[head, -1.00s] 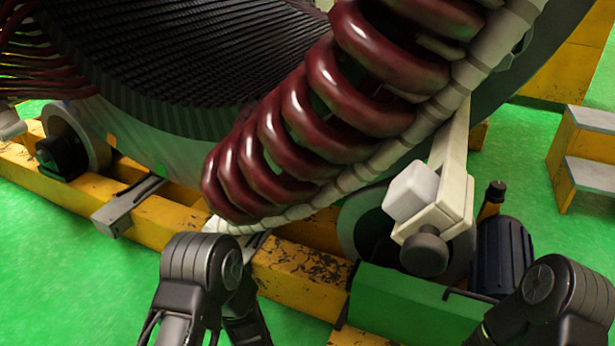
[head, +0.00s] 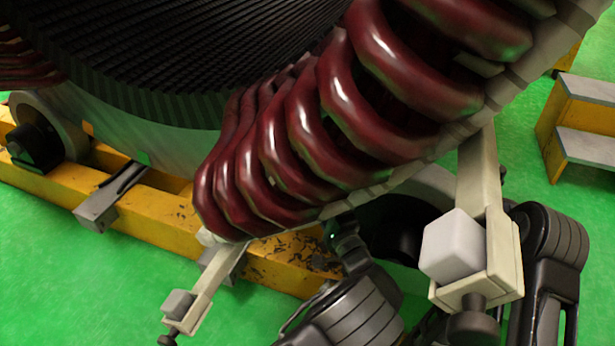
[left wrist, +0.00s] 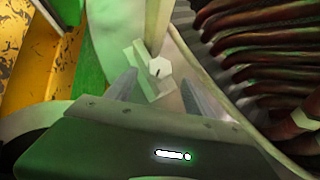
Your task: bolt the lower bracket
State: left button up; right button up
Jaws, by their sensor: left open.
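In the head view, a pale bracket (head: 200,302) with a small grey block and dark knob sticks out below the lower end of the dark red coils (head: 285,160). A larger pale bracket (head: 507,262) with a white block (head: 455,247) and dark knob stands at right. In the left wrist view, my left gripper (left wrist: 158,92) is open, its fingers apart. A white hexagonal head (left wrist: 158,68) on a pale bracket part (left wrist: 140,55) shows between and beyond the fingers; I cannot tell which bracket it is. My right gripper is hidden.
A yellow beam (head: 155,222) with a grey clamp (head: 100,208) runs under the stator (head: 150,135). Yellow-sided grey steps (head: 590,120) stand at far right. Coils (left wrist: 255,50) lie close on the right in the left wrist view. Green floor is open at lower left.

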pick_arm(q)
jog(key=b+x, duration=0.2)
jog(key=x, duration=0.4)
jog(key=shift+w+a, duration=0.15)
jog(key=shift+w, duration=0.1)
jog(key=shift+w+a+r, duration=0.1)
jog(key=shift+w+a, duration=0.1)
jog(key=shift+w, duration=0.3)
grip_shut()
